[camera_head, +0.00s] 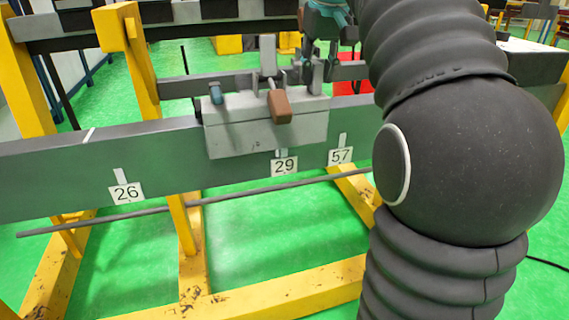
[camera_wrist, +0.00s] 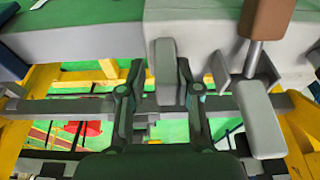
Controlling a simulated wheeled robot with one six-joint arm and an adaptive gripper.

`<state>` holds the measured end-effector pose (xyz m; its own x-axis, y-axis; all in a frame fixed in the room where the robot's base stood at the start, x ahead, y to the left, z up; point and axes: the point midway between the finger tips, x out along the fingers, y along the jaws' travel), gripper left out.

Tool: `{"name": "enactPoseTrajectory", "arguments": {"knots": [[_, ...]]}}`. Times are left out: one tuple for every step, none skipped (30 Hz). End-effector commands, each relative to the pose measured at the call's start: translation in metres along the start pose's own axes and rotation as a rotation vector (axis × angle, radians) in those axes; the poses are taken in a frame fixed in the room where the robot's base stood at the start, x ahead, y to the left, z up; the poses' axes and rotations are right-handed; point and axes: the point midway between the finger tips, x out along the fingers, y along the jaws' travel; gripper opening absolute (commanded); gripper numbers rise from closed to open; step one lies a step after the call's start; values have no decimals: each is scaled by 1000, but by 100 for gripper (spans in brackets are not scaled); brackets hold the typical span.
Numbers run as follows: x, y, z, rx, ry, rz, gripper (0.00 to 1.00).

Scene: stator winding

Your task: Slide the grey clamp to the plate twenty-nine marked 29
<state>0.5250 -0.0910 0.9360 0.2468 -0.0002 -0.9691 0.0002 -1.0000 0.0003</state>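The grey clamp (camera_head: 240,135) sits on the long grey beam, with a brown-ended handle (camera_head: 279,105) at its front. The plate marked 29 (camera_head: 284,166) is on the beam's face just below the clamp's lower edge, under its right half. My gripper (camera_head: 312,72) is at the clamp's right end in the head view. In the wrist view my gripper (camera_wrist: 160,75) has its fingers apart, one on each side of a grey upright tab (camera_wrist: 165,62) of the clamp. A gap shows at the tab's left; contact on the right is unclear. Plate 29 is not visible in the wrist view.
Plate 26 (camera_head: 126,193) is on the beam at left and plate 57 (camera_head: 341,156) is right of 29. A thin grey rod (camera_head: 150,211) runs below the beam (camera_head: 50,175). Yellow supports (camera_head: 187,240) stand on the green floor. My arm covers the right side.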

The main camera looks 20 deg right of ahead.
Motion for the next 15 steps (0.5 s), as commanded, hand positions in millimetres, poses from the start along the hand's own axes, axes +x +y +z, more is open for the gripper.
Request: {"name": "enactPoseTrajectory", "arguments": {"knots": [[-2, 6, 0, 4, 1, 3, 29], [-2, 8, 0, 4, 1, 3, 29], [-1, 8, 0, 1, 1, 2, 29], [0, 8, 0, 0, 2, 2, 29], [0, 8, 0, 0, 2, 2, 29], [0, 8, 0, 0, 1, 2, 29], [0, 8, 0, 0, 1, 1, 29], [0, 8, 0, 0, 1, 1, 29], [0, 8, 0, 0, 1, 1, 29], [0, 8, 0, 0, 1, 1, 29], [0, 9, 0, 0, 1, 1, 29], [0, 9, 0, -1, 1, 1, 29], [0, 10, 0, -1, 1, 1, 29], [0, 10, 0, 0, 0, 1, 29], [0, 11, 0, 0, 0, 1, 29]]}}
